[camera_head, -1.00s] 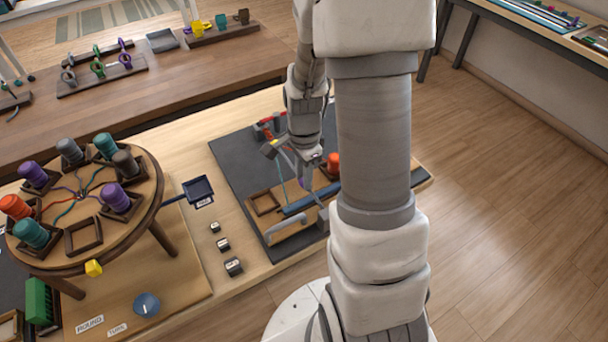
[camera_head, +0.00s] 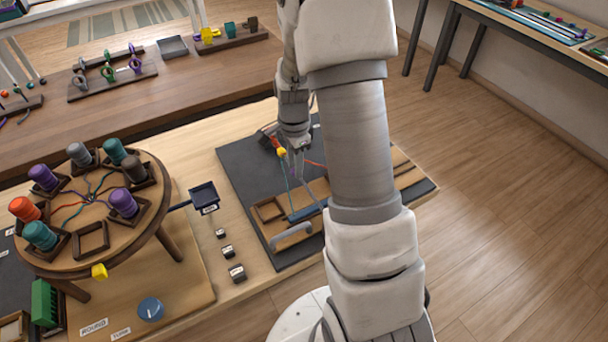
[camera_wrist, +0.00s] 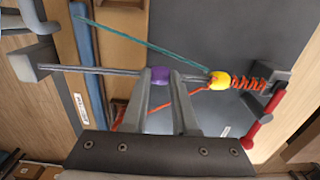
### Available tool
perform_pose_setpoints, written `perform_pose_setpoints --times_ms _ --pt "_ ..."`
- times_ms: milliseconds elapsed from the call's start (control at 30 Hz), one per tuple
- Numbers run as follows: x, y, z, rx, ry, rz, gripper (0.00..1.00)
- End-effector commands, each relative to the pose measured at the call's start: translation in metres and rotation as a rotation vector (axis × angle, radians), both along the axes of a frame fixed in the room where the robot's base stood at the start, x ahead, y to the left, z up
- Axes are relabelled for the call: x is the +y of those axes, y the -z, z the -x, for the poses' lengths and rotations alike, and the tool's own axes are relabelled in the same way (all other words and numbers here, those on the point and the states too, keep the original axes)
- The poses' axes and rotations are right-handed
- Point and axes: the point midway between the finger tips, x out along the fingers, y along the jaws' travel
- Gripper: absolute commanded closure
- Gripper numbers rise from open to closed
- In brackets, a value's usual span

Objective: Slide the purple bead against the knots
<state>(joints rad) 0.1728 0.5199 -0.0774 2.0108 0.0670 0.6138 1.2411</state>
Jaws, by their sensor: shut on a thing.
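The purple bead (camera_wrist: 160,76) sits on the grey straight strands in the wrist view. My gripper (camera_wrist: 162,74) is shut on it, one fingertip on each side. To its right, a yellow bead (camera_wrist: 220,80) sits against a coil of orange-red knots (camera_wrist: 248,83), with a gap between the two beads. A teal cord (camera_wrist: 140,40) and an orange cord (camera_wrist: 140,105) run toward the yellow bead. In the head view my gripper (camera_head: 297,170) is over the dark mat near the yellow bead (camera_head: 281,152); I cannot make out the purple bead there.
A red clamp (camera_wrist: 265,117) stands at the knots' end, and a grey post (camera_wrist: 35,62) at the other. A blue bar (camera_wrist: 88,60) lies alongside. The round braiding stand (camera_head: 85,215) with several spools is at the left. My arm hides part of the mat (camera_head: 237,170).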

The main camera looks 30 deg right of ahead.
Motion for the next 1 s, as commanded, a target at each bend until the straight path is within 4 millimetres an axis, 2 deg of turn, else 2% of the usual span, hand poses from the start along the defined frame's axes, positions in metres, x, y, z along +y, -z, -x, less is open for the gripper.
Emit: perform_pose_setpoints --times_ms 100,400,433,600,867,1000 --pt "-0.0005 -0.0007 -0.0088 -0.003 0.001 0.002 1.00" --pt "-0.0005 -0.0006 -0.0094 -0.003 0.001 0.001 1.00" --pt "-0.0005 -0.0006 -0.0094 -0.003 0.001 0.001 0.70" --pt "-0.0003 -0.0004 -0.0091 -0.002 0.001 0.001 0.41" --pt "0.0001 -0.0005 -0.0088 -0.001 0.001 0.001 0.41" --pt "0.0002 -0.0095 -0.0093 -0.002 0.000 0.001 0.41"
